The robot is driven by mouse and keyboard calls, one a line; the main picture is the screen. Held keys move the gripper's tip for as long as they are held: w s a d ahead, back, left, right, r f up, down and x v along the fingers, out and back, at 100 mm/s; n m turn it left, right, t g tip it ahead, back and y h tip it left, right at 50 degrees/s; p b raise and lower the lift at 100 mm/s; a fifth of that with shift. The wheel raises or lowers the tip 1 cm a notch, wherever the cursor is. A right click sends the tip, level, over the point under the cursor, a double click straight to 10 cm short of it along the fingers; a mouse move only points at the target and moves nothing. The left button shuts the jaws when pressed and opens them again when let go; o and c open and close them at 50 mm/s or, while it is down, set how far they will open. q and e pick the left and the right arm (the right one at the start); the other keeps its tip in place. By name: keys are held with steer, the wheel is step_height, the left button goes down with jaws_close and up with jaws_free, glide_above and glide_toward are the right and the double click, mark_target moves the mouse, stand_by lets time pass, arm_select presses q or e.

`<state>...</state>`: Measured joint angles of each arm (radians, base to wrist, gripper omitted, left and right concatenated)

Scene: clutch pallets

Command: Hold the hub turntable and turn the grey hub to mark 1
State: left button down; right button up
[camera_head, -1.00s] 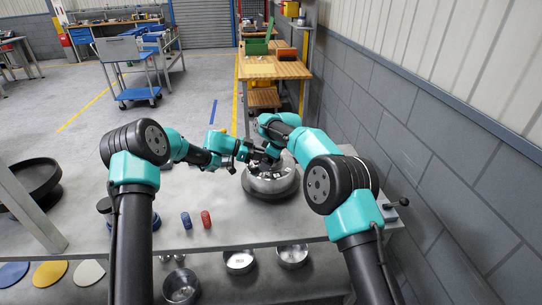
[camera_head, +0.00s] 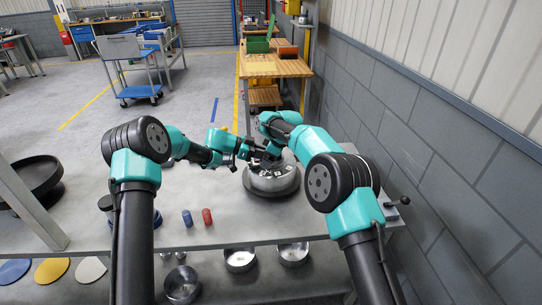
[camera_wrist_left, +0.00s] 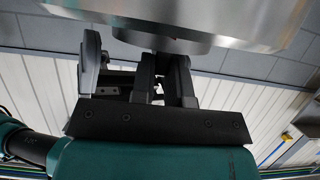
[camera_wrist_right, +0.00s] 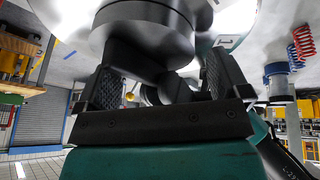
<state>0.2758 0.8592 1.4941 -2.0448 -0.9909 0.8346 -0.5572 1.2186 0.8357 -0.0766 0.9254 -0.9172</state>
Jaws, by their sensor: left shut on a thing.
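The hub turntable (camera_head: 274,187) is a round silver disc on the grey bench, with a lighter marked face. In the left wrist view its metal rim (camera_wrist_left: 225,25) fills the top. My left gripper (camera_head: 243,158) is at its left edge and is shut on part of the turntable; the contact itself is partly hidden. The grey hub (camera_wrist_right: 145,30) shows as a dark round body in the right wrist view, with a dark arm below it. My right gripper (camera_wrist_right: 162,82) is at the hub with its fingers apart on either side of that dark arm. A number 1 (camera_wrist_right: 222,42) shows on the disc.
A black round tray (camera_head: 35,178) is at the far left. Metal bowls (camera_head: 239,260) sit below the front edge. A block wall (camera_head: 440,180) is on the right.

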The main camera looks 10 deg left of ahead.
steer(key=shift+o, duration=0.4)
steer(key=shift+r, duration=0.1)
steer(key=shift+d+r, duration=0.1)
steer(key=shift+r, duration=0.15)
steer(key=v, duration=1.1)
steer(key=shift+r, duration=0.1)
steer(key=x, duration=1.2)
steer(key=shift+s+d, duration=0.1)
